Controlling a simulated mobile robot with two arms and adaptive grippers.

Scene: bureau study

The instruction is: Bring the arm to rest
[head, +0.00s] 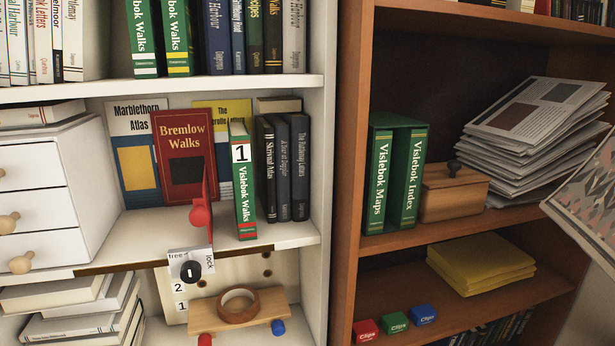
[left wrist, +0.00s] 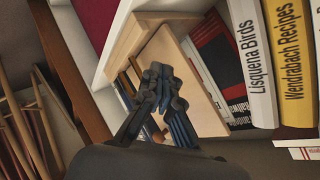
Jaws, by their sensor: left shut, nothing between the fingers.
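My left gripper (left wrist: 163,88) shows in the left wrist view, with its dark fingers together and nothing between them. It is in front of a pale wooden box-like piece (left wrist: 150,18) and dark books; I cannot tell whether it touches them. Neither gripper shows in the head view, and my right gripper is in neither view.
The head view shows a white bookcase (head: 205,88) and a brown bookcase (head: 356,150). A green book marked 1 (head: 243,190) stands by a red lever (head: 201,214). A magazine (head: 590,200) juts in at the right. Wooden bars (left wrist: 28,130) stand left in the wrist view.

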